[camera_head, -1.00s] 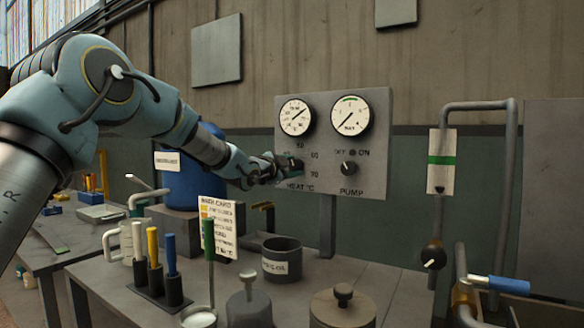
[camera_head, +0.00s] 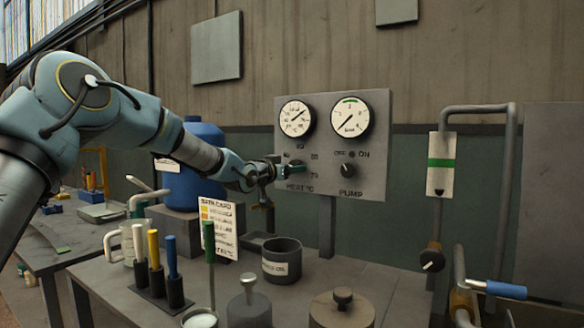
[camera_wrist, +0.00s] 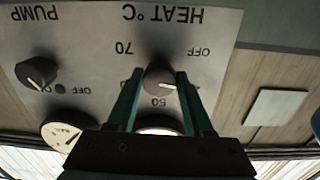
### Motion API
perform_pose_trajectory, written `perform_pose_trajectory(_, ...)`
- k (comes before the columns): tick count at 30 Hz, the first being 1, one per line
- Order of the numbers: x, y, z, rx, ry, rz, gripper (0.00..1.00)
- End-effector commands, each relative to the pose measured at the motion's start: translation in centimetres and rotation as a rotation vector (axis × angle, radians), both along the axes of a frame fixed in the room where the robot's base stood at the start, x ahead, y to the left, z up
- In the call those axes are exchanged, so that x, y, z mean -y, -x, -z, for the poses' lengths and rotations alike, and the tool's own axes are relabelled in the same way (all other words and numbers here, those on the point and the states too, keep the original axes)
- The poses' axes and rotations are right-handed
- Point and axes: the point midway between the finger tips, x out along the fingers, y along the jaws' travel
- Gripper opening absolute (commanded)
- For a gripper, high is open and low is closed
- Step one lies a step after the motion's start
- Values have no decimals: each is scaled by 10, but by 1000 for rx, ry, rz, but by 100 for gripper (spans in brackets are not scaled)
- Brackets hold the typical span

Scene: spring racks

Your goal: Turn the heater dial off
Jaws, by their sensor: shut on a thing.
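The grey heater dial (camera_wrist: 160,80) sits under the "HEAT °C" label on the control panel (camera_wrist: 85,30), which appears upside down in the wrist view. My gripper (camera_wrist: 160,76) has its green fingers on either side of the dial, shut on it. A white pointer mark on the dial points toward the right and slightly down in that view; "OFF" stands up and right of it. In the head view my gripper (camera_head: 284,164) reaches the panel's lower left and mostly hides the dial.
The pump knob (camera_head: 348,170) is to the right of the heater dial, with two gauges (camera_head: 296,118) above. Below on the bench stand a dark pot (camera_head: 282,262), a card (camera_head: 216,228) and coloured-handled tools (camera_head: 163,260). A blue drum (camera_head: 197,180) is behind my arm.

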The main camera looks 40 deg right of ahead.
Motion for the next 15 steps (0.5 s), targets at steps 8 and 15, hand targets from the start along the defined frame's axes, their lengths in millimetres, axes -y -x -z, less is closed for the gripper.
perform_pose_trajectory(8, 0, -1, 2, -257, 66, -1, 0)
perform_pose_trajectory(15, -1, -1, 3, -459, 119, -2, 0)
